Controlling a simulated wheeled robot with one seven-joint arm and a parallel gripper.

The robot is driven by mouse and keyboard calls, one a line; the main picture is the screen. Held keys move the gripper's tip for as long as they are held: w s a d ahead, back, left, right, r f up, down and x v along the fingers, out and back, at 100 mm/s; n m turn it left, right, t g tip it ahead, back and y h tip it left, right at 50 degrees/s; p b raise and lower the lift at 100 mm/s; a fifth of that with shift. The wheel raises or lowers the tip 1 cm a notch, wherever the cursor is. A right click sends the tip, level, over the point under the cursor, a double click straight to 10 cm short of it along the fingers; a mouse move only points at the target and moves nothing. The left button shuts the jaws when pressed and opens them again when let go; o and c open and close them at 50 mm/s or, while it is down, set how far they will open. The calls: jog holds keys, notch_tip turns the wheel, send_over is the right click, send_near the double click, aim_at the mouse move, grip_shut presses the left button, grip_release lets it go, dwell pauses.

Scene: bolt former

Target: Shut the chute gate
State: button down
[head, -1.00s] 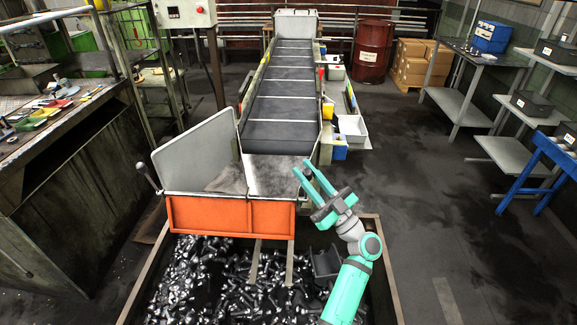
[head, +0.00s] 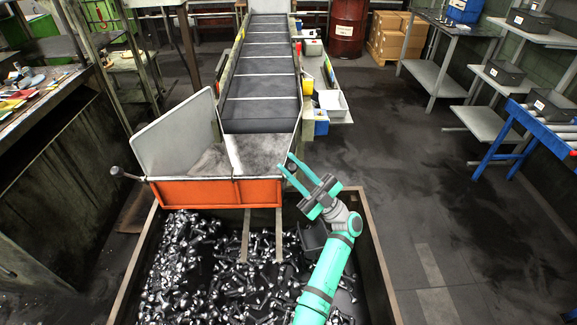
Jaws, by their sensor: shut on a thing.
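The chute gate (head: 213,193) appears to be the orange panel across the front of the chute (head: 232,155), above the bin of bolts. It leans outward toward me. A lever with a dark knob (head: 115,171) sticks out at its left end, pointing left and slightly up. My gripper (head: 286,163) is at the right end of the gate, by its top corner. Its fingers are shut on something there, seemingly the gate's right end. The exact part between the fingertips is too small to make out.
A bin (head: 376,255) full of loose bolts lies below the gate, with two bars across it. A grey upright plate (head: 178,135) stands at the chute's left. The conveyor (head: 263,75) rises behind. The floor to the right (head: 425,200) is clear up to the shelves.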

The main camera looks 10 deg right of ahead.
jog(key=shift+s+d+f, duration=0.15)
jog(key=shift+d, duration=0.1)
jog(key=c, duration=1.6)
grip_release()
jog(key=shift+o, duration=0.2)
jog(key=shift+a, duration=0.1)
jog(key=v, duration=0.7)
jog(key=shift+f, duration=0.15)
jog(key=shift+s, duration=0.1)
